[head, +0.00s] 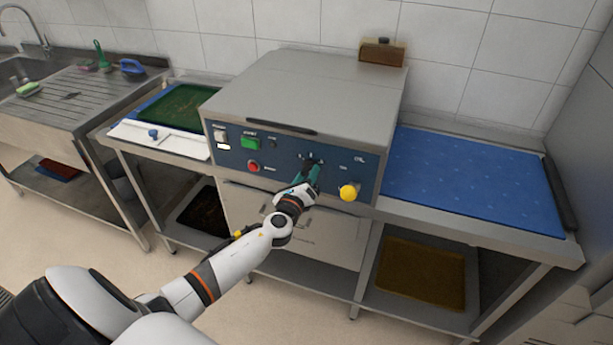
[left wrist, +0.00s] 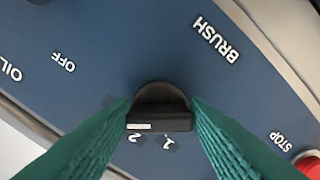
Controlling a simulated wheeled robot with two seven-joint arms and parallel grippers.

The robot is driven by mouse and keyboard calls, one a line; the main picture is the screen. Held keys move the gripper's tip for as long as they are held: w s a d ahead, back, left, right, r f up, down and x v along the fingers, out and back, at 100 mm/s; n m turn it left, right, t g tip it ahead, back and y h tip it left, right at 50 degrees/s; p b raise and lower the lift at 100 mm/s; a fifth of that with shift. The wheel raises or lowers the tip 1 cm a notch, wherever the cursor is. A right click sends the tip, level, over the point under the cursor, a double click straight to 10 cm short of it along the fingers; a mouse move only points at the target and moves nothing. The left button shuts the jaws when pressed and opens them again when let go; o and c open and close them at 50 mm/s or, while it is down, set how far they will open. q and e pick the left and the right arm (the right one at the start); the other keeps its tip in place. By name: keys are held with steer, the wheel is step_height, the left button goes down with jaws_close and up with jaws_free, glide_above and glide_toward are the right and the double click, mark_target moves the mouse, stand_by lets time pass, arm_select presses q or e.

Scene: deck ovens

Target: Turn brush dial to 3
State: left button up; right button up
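The brush dial (left wrist: 159,108) is a black knob with a raised bar on the oven's blue front panel (head: 220,160). In the left wrist view it sits between the teal fingers of my left gripper (left wrist: 160,115), which meet its two sides with no clear gap. The BRUSH label (left wrist: 216,39) is printed near the dial. In the head view my left gripper (head: 313,172) largely covers the dial. My right gripper is out of view.
A yellow knob (head: 348,192) sticks out right of my gripper. A red stop button (head: 253,166) and a green switch (head: 250,143) are to the left. A blue mat (head: 465,178) lies right of the oven (head: 310,90); a green tray (head: 180,107) lies left.

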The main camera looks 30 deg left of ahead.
arm_select(q)
steer(key=o, duration=0.4)
steer(key=shift+c, duration=0.2)
steer(key=b+v, duration=0.2)
steer(key=v, duration=1)
steer(key=shift+f, duration=0.1)
